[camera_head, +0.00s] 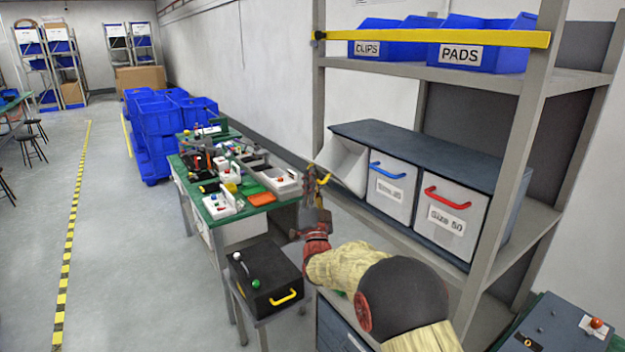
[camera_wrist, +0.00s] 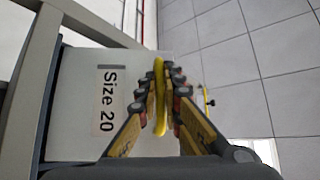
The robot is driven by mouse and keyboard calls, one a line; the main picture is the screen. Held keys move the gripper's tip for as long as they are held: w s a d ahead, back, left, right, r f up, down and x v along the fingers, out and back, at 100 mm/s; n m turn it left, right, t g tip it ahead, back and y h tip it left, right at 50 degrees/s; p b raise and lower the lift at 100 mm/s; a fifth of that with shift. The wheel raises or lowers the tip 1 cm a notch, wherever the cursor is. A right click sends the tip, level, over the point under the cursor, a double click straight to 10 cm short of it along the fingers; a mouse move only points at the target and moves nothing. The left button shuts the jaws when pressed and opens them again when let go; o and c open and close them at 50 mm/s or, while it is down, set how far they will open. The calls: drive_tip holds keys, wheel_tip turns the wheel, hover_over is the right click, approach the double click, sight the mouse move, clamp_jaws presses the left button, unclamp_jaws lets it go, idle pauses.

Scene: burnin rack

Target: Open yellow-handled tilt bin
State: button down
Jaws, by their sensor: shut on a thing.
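The tilt bin (camera_head: 346,162) with the yellow handle (camera_wrist: 159,90) is the leftmost in a row of three on the rack shelf.
The blue-handled bin (camera_head: 389,190) and the red-handled bin (camera_head: 450,215) beside it are closed. A yellow bar (camera_head: 440,38) crosses the upper shelf in front of blue bins. A cluttered green bench (camera_head: 186,175) and a black box (camera_head: 262,288) stand left of my arm.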

drive_tip(key=shift+d, duration=0.1)
drive_tip(key=c, duration=2)
unclamp_jaws()
drive_tip(key=shift+o, duration=0.2)
drive_tip(key=v, duration=1.2)
